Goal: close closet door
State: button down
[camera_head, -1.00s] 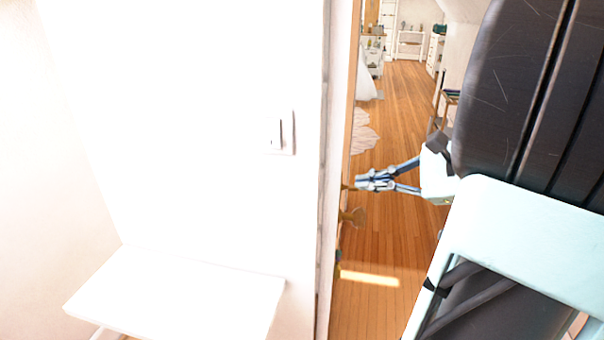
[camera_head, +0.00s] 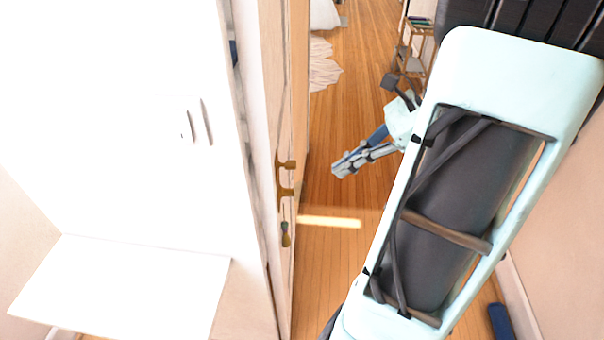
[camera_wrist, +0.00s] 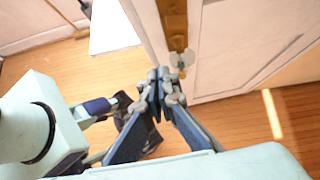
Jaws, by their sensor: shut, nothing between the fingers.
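The door (camera_head: 297,90) stands open and shows nearly edge-on in the head view, with brass handles (camera_head: 286,165) and a lock piece below them. I take it to be the closet door. In the wrist view, the door's pale face (camera_wrist: 225,45) and its edge with a brass plate (camera_wrist: 173,18) lie just beyond my fingertips. My gripper (camera_head: 340,171) is shut and empty, to the right of the handles in the head view. In the wrist view, my gripper (camera_wrist: 160,76) points at the door below the brass plate. I cannot tell whether it touches the door.
A white wall with a switch plate (camera_head: 196,122) and a white bench-like surface (camera_head: 125,285) are at the left. Wooden floor (camera_head: 365,75) lies open behind my gripper, with a pale rug (camera_head: 323,70) and a small shelf stand (camera_head: 416,50). A pinkish wall (camera_head: 560,190) is close at the right.

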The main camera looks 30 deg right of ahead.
jog(key=b, duration=0.1)
send_near(276, 199)
notch_tip(276, 199, down, 4)
jog(key=shift+w+a, duration=0.3)
jog(key=shift+a, duration=0.3)
jog(key=shift+w+a, duration=0.3)
jog(key=shift+a, duration=0.3)
jog(key=shift+w+a, duration=0.4)
jog(key=shift+a, duration=0.15)
jog(key=shift+a, duration=0.1)
